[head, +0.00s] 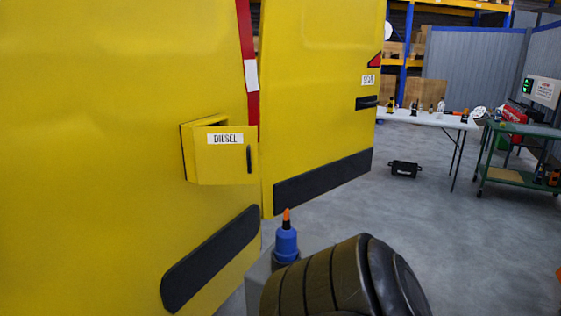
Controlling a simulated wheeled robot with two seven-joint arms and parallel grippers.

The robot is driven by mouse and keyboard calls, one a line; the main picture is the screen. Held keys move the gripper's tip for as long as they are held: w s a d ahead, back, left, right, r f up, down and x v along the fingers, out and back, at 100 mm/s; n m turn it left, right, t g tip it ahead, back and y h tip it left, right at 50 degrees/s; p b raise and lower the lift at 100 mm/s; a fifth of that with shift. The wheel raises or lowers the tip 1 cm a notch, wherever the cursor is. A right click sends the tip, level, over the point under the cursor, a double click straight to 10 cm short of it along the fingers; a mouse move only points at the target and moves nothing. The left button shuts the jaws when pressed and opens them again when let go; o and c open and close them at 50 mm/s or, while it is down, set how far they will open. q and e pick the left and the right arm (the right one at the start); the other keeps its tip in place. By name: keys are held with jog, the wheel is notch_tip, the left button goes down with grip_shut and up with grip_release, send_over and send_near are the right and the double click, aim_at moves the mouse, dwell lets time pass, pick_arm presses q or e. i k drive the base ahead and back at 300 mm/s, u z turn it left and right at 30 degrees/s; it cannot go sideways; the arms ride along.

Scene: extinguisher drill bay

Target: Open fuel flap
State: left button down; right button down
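The yellow fuel flap (215,165), with a white DIESEL label (225,138) and a dark vertical handle (249,159), is on the yellow van's side (100,150) in the head view. The flap stands out from the panel, with a dark gap showing along its top edge, so it looks ajar. What lies behind it is mostly hidden. Neither of my grippers shows in the view, so their state and distance from the flap cannot be seen.
A blue bottle with an orange tip (286,243) stands below right of the flap. A large dark ribbed rounded form (320,285) fills the bottom foreground. A white table (430,119), a black case (404,169) and a green cart (515,178) stand farther right.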

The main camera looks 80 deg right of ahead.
aim_at(226, 155)
jog(key=k, duration=0.6)
jog(key=z, duration=0.95)
